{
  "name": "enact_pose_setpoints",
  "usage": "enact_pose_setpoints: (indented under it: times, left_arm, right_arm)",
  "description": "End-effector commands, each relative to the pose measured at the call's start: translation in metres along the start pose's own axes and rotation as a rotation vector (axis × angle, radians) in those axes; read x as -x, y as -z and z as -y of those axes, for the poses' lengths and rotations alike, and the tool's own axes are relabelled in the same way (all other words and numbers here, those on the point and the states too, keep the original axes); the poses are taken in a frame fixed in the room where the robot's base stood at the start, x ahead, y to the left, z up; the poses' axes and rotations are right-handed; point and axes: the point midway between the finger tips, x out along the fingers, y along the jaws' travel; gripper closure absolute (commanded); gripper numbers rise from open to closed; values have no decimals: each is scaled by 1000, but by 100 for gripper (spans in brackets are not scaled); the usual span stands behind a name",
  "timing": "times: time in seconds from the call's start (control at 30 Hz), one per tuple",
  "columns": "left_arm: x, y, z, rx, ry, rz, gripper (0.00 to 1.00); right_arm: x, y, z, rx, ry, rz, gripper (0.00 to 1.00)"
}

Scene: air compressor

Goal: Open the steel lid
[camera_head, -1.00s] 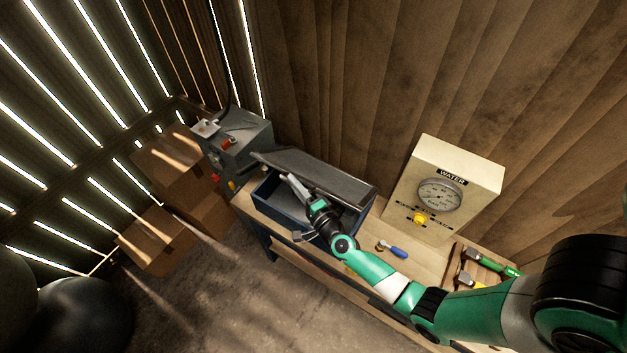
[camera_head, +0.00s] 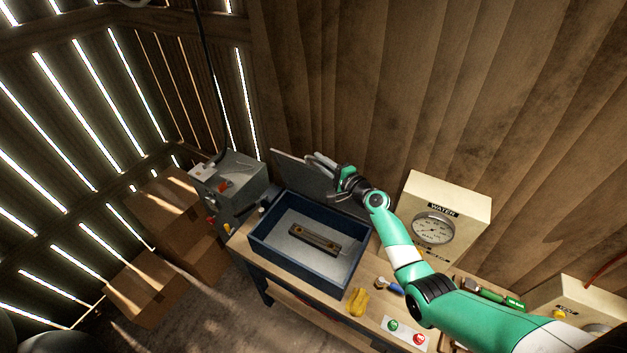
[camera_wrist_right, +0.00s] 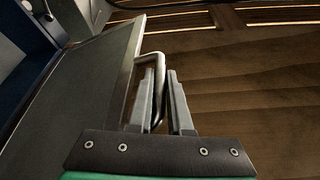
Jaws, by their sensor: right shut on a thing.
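The steel lid (camera_head: 296,173) stands raised, nearly upright, at the back edge of the blue box (camera_head: 297,267). The box is open at the top, and a metal bar-shaped part (camera_head: 315,240) lies on its pale floor. My right gripper (camera_head: 322,162) is at the lid's upper edge, shut on its handle. In the right wrist view the bent metal handle (camera_wrist_right: 151,58) runs between the two fingers (camera_wrist_right: 163,90), with the grey lid (camera_wrist_right: 75,95) to the left. My left gripper is not in view.
A grey machine (camera_head: 232,185) stands left of the box. A cream water gauge box (camera_head: 448,203) stands to the right, near my right arm. A yellow object (camera_head: 357,302) and a panel with green and red buttons (camera_head: 405,333) are at the bench front.

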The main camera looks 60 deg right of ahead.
Motion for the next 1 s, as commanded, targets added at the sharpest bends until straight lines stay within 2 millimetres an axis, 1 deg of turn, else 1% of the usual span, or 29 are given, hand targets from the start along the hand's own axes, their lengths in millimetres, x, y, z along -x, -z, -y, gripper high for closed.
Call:
enact_pose_setpoints:
  times: [0.03, 0.1, 0.3, 0.77, 0.8, 0.87, 0.9, 0.93, 1.0]
  left_arm:
    - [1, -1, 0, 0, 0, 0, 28]
    - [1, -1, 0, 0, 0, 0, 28]
    - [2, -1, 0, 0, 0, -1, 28]
    - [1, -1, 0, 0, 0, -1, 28]
    - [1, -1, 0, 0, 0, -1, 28]
    - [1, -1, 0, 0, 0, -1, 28]
    - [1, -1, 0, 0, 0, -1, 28]
    - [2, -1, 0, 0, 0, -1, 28]
    - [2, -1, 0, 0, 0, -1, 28]
  right_arm:
    - [-3, 8, 5, -14, -2, -4, 100]
    - [-6, 16, 8, -39, -13, -4, 100]
    - [-10, 27, 13, -85, -34, -3, 100]
    - [-11, 30, 16, -96, -36, -3, 100]
    - [-11, 30, 16, -96, -36, -3, 75]
    - [-11, 30, 15, -96, -37, -3, 65]
    - [-11, 30, 15, -96, -37, -3, 57]
    - [-11, 30, 15, -96, -38, -3, 53]
    - [-11, 30, 14, -96, -38, -2, 53]
